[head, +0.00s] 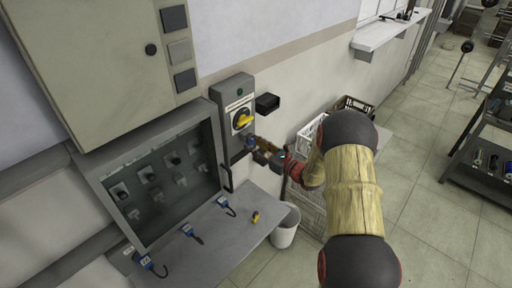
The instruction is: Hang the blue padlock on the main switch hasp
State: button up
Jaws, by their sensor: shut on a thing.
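The main switch (241,118) is a grey wall box with a yellow rotary handle, above and right of the glass-fronted cabinet. My gripper (256,147) reaches in from the right, just below the handle. It is shut on a small blue thing, apparently the blue padlock (250,140), at the lower part of the switch box. The fingers partly hide it. The hasp is too small to make out, and I cannot tell whether the shackle passes through it or is apart from it.
A grey shelf (222,240) below holds several blue-and-black items (189,232) and a small yellow-and-black one (255,217). The glass-fronted cabinet (160,175) has a handle at its right edge. A black box (267,103) juts out beside the switch. A white bin (286,228) and crates (308,135) stand right.

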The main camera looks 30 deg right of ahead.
jog(key=shift+w, duration=0.25)
jog(key=shift+f+b, duration=0.5)
jog(key=shift+f, duration=0.05)
dwell(0.7)
jog(key=o, duration=1.3)
jog(key=shift+o, duration=0.3)
jog(key=shift+s, duration=0.1)
